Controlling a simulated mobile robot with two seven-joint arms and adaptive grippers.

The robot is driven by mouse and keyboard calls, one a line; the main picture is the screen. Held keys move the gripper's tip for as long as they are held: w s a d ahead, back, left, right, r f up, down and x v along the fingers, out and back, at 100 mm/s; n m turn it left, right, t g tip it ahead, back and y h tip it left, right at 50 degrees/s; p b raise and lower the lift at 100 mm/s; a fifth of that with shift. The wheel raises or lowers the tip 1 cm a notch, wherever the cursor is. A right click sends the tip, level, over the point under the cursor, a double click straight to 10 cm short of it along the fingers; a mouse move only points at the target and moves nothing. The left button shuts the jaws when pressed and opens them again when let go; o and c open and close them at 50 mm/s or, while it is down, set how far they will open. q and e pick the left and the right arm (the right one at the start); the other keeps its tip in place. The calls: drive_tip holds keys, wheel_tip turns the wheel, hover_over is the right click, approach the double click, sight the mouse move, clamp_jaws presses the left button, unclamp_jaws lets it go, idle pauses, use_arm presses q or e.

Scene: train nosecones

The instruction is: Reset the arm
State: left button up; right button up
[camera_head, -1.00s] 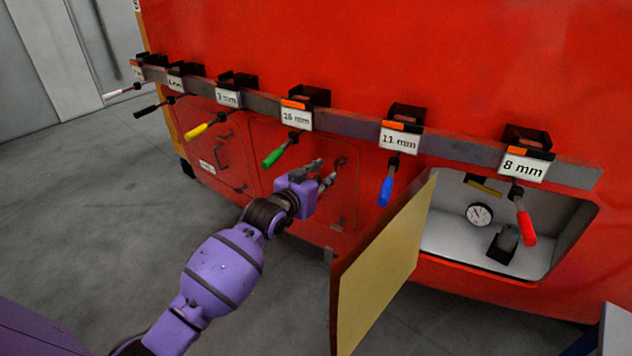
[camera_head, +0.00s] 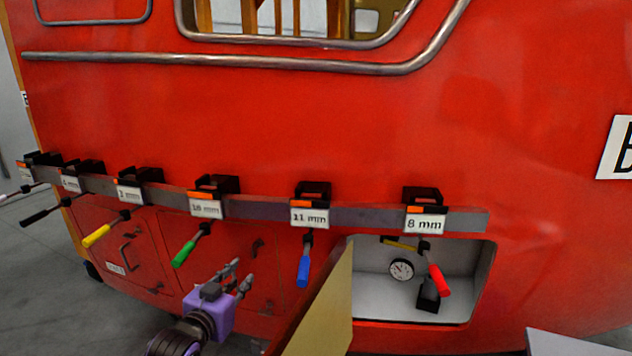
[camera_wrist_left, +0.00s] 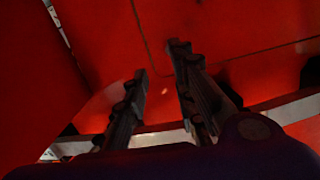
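My left gripper (camera_head: 236,275) is in front of the closed red panel below the tool rail, left of the open hatch door (camera_head: 322,310). In the left wrist view its two dark fingers (camera_wrist_left: 158,62) stand apart with nothing between them, so it is open and empty. Red panel surface shows beyond the fingertips. My left arm comes up from the bottom edge of the head view, and most of it is out of frame. My right gripper is not in view.
A grey rail (camera_head: 360,217) holds labelled screwdrivers, including green (camera_head: 188,248), blue (camera_head: 304,265) and red (camera_head: 438,280). The open compartment (camera_head: 460,285) holds a gauge (camera_head: 401,269). The hatch door juts out right of my gripper. Grey floor (camera_head: 45,265) is clear at left.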

use_arm(q)
drive_tip(key=s+d+f+g, duration=0.1)
drive_tip(key=s+f+g, duration=0.1)
drive_tip(key=s+f, duration=0.7)
drive_tip(key=s+d+f+n+g+y+p, duration=0.1)
drive_tip(key=s+f, duration=0.9)
drive_tip(key=s, duration=1)
drive_tip(key=s+d+f+n+g+y, duration=0.1)
drive_tip(key=s+f+g, duration=0.3)
drive_tip(key=s+f, duration=0.5)
drive_tip(key=s, duration=0.6)
drive_tip(key=shift+s+f, duration=0.15)
drive_tip(key=shift+f, duration=0.2)
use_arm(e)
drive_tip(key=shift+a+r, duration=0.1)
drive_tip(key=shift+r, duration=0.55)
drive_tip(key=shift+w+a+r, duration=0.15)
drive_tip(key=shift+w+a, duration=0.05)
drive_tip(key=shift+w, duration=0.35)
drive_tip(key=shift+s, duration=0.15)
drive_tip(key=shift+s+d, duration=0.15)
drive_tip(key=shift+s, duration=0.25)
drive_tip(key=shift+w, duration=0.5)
